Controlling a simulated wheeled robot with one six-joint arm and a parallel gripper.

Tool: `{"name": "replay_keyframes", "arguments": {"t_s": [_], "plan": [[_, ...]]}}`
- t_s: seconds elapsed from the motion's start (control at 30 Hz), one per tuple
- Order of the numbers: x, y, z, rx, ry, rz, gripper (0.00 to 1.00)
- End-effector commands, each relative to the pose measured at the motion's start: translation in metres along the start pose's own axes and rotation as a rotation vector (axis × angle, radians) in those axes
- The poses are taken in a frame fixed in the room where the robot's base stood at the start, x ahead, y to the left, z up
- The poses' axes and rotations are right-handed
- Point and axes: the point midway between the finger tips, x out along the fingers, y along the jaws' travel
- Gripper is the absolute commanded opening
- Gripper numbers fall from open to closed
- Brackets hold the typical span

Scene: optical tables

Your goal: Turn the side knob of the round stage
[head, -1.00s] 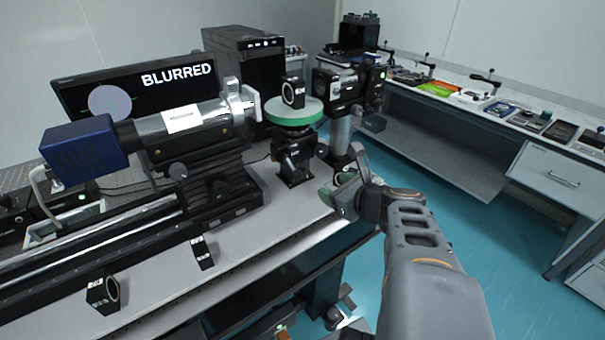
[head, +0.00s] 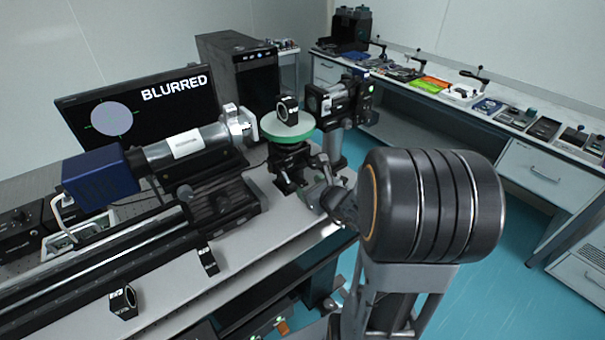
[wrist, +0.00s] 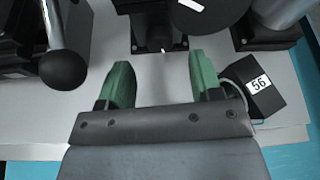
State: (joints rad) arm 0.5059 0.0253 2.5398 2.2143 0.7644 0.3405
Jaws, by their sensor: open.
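The round stage (head: 288,127) has a pale green-rimmed disc on a black mount and carries a small black ring-shaped part (head: 287,109). My gripper (head: 322,172) is beside the mount, low and to its right, partly hidden by my own arm. In the wrist view my gripper (wrist: 160,72) has its two green fingers apart, with only grey table top between them. Just beyond the fingertips is a black block with a small rounded knob (wrist: 160,38), which looks like the stage's side knob. It is apart from the fingers. In the head view I cannot make out the knob.
A black block labelled 56 (wrist: 264,92) lies close to the right finger. A black ball-ended lever (wrist: 63,68) is at the left. A barrel with a blue end (head: 100,180) stands left of the stage. The monitor (head: 140,110) reads BLURRED. The table's front edge is nearby.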

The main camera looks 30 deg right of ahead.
Motion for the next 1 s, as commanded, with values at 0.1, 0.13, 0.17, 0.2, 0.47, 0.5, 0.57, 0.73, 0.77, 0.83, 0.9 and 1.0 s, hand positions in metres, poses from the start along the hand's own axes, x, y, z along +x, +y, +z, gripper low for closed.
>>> {"name": "replay_keyframes", "arguments": {"t_s": [0.1,0.13,0.17,0.2,0.47,0.5,0.57,0.73,0.77,0.83,0.9,1.0], "plan": [[0.014,0.001,0.000,0.001,0.003,0.003,0.59],[0.017,0.001,-0.001,0.001,0.004,0.002,0.59],[0.019,0.001,-0.001,0.000,0.004,0.002,0.59],[0.025,0.001,-0.004,-0.001,0.002,0.001,0.59],[0.044,0.001,-0.003,-0.002,0.000,0.000,0.59],[0.046,0.001,-0.003,-0.002,0.000,0.000,0.59],[0.047,0.001,-0.002,-0.003,0.000,-0.001,0.59],[0.047,0.000,-0.002,-0.002,0.000,-0.001,0.59],[0.047,0.000,-0.002,-0.002,0.000,-0.001,0.59],[0.047,0.000,-0.002,-0.002,0.000,-0.001,0.59],[0.047,0.000,-0.002,-0.002,0.000,-0.001,0.53],[0.047,0.000,-0.002,-0.002,0.000,-0.001,0.44]]}}
